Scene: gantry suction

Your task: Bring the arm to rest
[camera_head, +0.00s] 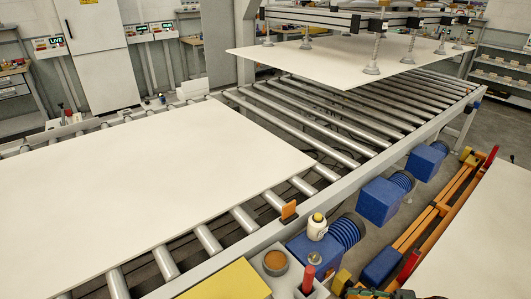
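Neither of my grippers nor my arms can be made out in the head view. A large white panel (150,190) lies flat on the roller conveyor (310,152) at the left. A second white panel (325,62) hangs level above the far part of the conveyor. It is under the suction gantry (365,20), whose suction cups (371,68) reach down to its top face.
Blue motors (378,201) line the conveyor's near side. An orange frame (425,220) and another white panel (480,240) are at right.

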